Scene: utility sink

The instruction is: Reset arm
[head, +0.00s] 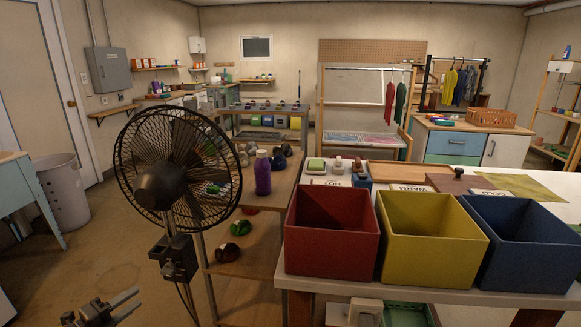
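My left gripper (136,299) shows at the bottom left edge of the head view, low over the brown floor. Its two fingers point right with a gap between them, and nothing shows between them. Most of the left arm is cut off by the frame. My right gripper is outside the view.
A red bin (333,245), a yellow bin (430,255) and a blue bin (528,262) stand on a white table at the right. A wooden shelf with a purple bottle (263,174) is behind the fan. A grey basket (63,188) stands left. Floor between is clear.

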